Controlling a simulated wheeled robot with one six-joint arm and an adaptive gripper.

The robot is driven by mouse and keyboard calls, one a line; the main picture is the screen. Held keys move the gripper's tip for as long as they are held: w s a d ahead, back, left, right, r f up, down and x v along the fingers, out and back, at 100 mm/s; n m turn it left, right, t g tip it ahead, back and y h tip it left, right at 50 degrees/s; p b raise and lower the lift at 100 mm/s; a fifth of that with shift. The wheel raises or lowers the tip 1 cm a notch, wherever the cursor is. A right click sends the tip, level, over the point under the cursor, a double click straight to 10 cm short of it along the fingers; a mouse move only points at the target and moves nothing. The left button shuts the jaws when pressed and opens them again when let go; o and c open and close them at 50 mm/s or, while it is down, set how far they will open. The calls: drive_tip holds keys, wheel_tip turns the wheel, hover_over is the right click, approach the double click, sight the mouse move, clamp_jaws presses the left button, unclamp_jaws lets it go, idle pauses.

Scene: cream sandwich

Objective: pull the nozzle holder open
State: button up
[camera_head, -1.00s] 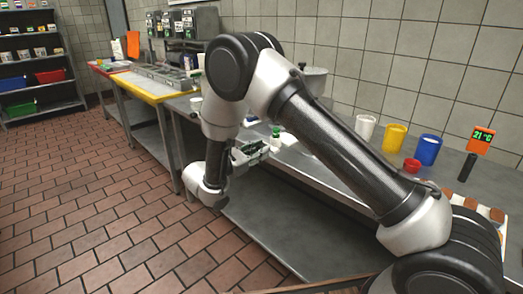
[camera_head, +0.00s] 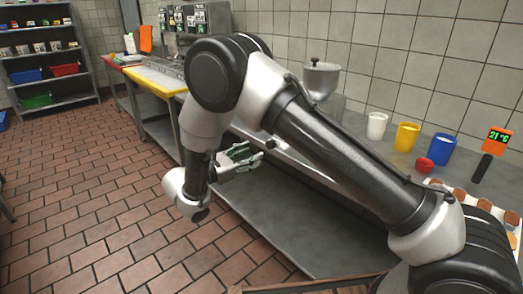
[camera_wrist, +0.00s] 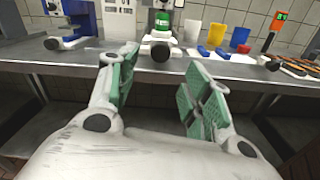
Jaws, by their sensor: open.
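My gripper (camera_head: 258,154) is open and empty in front of the steel counter's edge. In the wrist view its two green-padded fingers (camera_wrist: 162,75) are spread wide with a clear gap between them. Beyond that gap, at the counter edge, stands a white fitting (camera_wrist: 160,38) with a dark round end, around or in front of a green container (camera_wrist: 163,20). This may be the nozzle holder, but I cannot tell for certain. The fingers are apart from it. In the head view my arm hides this spot.
The steel counter (camera_wrist: 225,66) crosses the wrist view. A blue device (camera_wrist: 68,20) stands on its left; a white cup (camera_head: 377,126), yellow cup (camera_head: 406,137), blue cup (camera_head: 439,149) and red item (camera_head: 424,165) stand on the right. A metal hopper (camera_head: 320,80) is behind my arm. Tiled floor is clear at left.

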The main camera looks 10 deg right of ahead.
drive_tip(key=shift+v, duration=1.35)
drive_tip(key=s+d+f+m+g+y, duration=0.25)
drive_tip(key=s+d+m+g, duration=0.25)
drive_tip(key=s+d+g, duration=0.5)
drive_tip(key=s+d+r+m+t+y, duration=0.2)
drive_tip(key=s+d+r+m+y, duration=0.4)
drive_tip(key=s+d+r+m, duration=0.3)
drive_tip(key=s+d+r+m+t+y, duration=0.1)
drive_tip(key=s+d+r+m+y, duration=0.5)
drive_tip(key=s+d+r+m, duration=0.3)
drive_tip(key=s+d+r, duration=0.1)
drive_tip(key=d+r, duration=0.3)
drive_tip(key=d, duration=0.3)
drive_tip(key=shift+d+t, duration=0.3)
drive_tip(key=shift+t, duration=0.1)
